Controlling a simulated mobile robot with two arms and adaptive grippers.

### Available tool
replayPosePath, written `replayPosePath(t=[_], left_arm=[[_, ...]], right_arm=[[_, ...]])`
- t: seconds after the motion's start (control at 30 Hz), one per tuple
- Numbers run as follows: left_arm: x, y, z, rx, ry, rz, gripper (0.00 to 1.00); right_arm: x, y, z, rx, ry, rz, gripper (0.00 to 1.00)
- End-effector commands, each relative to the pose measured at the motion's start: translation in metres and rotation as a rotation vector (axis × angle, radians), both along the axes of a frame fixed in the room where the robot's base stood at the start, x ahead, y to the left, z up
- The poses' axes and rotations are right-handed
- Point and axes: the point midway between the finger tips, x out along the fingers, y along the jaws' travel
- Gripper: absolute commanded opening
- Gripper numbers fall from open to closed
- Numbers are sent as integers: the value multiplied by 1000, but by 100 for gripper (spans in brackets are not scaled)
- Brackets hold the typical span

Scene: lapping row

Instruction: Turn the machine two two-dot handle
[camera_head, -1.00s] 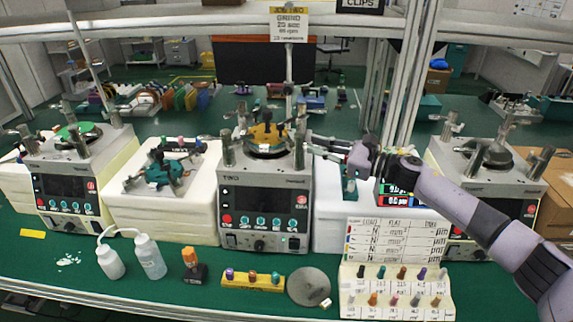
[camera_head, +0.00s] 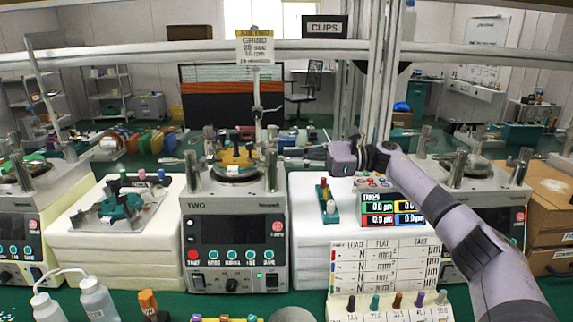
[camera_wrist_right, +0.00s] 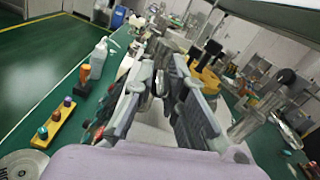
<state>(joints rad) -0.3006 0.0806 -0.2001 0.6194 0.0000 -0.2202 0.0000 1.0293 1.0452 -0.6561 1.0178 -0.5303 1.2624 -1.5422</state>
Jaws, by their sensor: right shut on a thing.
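Machine two (camera_head: 236,212), a grey unit marked TWO with a dark panel, stands in the middle of the head view. Its round top carries a yellow-brown piece (camera_head: 236,158) and several metal posts and clamps. My right gripper (camera_head: 298,158) reaches in from the right at the height of this top. In the right wrist view its two grey fingers (camera_wrist_right: 163,85) are shut on a small metal handle at the machine's right side. The fingers hide much of the handle, and I cannot make out its dots. My left gripper is not in view.
Similar machines stand at left (camera_head: 22,215) and right (camera_head: 480,195). A white block with a teal fixture (camera_head: 122,207) lies left of machine two. A small display (camera_head: 392,212) and a value chart (camera_head: 385,264) are at right. Bottles (camera_head: 97,298) stand in front.

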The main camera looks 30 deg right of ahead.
Motion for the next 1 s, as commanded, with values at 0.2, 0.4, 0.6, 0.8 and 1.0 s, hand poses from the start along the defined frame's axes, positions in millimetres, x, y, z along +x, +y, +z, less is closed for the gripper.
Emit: replayPosePath(t=[0.2, 0.4, 0.6, 0.8, 1.0], left_arm=[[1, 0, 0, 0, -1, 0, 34], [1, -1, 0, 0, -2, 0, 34], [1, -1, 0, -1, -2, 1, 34], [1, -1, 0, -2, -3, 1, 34], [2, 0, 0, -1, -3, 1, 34]], right_arm=[[0, 0, 1, 2, -1, -1, 0], [0, 0, 1, 2, -2, -2, 22], [0, 0, 1, 1, -2, -1, 34], [0, 0, 1, 1, -2, -1, 34], [-5, -11, 0, 2, -1, -4, 34]])
